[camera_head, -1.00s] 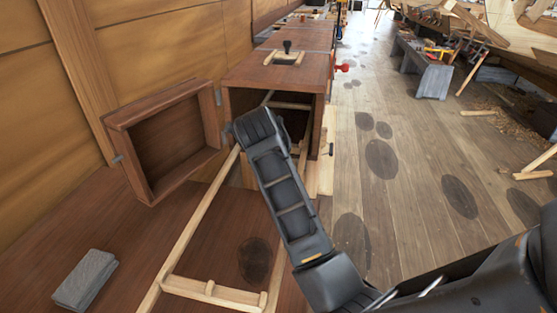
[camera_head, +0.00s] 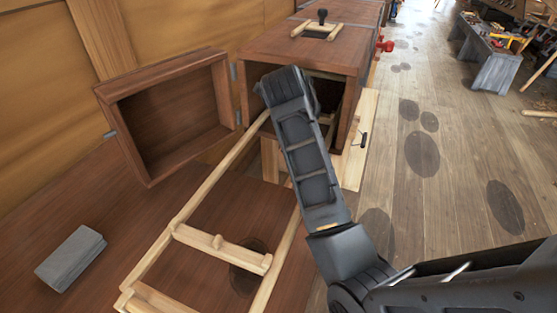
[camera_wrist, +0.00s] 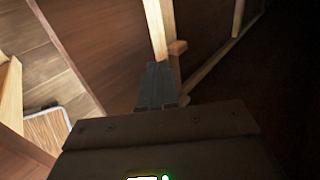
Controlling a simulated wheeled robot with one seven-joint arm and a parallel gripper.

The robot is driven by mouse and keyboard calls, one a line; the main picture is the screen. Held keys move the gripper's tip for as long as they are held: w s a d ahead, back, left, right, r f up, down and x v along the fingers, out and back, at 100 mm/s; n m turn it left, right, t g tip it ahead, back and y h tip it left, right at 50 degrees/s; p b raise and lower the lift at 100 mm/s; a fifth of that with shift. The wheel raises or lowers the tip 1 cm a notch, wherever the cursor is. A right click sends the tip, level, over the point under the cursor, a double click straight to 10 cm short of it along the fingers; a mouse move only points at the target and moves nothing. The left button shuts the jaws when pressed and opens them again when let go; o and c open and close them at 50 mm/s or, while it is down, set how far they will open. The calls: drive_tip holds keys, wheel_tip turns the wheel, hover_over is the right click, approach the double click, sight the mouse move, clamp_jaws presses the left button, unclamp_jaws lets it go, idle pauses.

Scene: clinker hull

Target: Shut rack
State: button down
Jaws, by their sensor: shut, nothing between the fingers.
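The rack (camera_head: 220,244) is a pale wooden frame with long rails and crossbars. It sticks out of the front of a brown wooden cabinet (camera_head: 300,47) towards the lower left of the head view. My arm reaches over the rack into the cabinet mouth, and its end hides my fingertips there. In the wrist view my gripper (camera_wrist: 157,85) is shut and empty. Its fingertips lie at a pale wooden bar (camera_wrist: 158,30), apparently part of the rack; whether they touch cannot be told.
A shallow box-like brown door (camera_head: 170,115) stands open left of the cabinet. A grey block (camera_head: 70,258) lies at lower left. A red-handled item (camera_head: 385,46) is on the cabinet's right side. Open plank floor (camera_head: 425,200) lies to the right.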

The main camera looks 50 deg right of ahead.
drive_tip(key=v, duration=0.7)
drive_tip(key=shift+a+r+b, duration=0.25)
drive_tip(key=shift+a+b, duration=0.05)
drive_tip(key=shift+b, duration=0.15)
drive_tip(key=shift+a, duration=0.1)
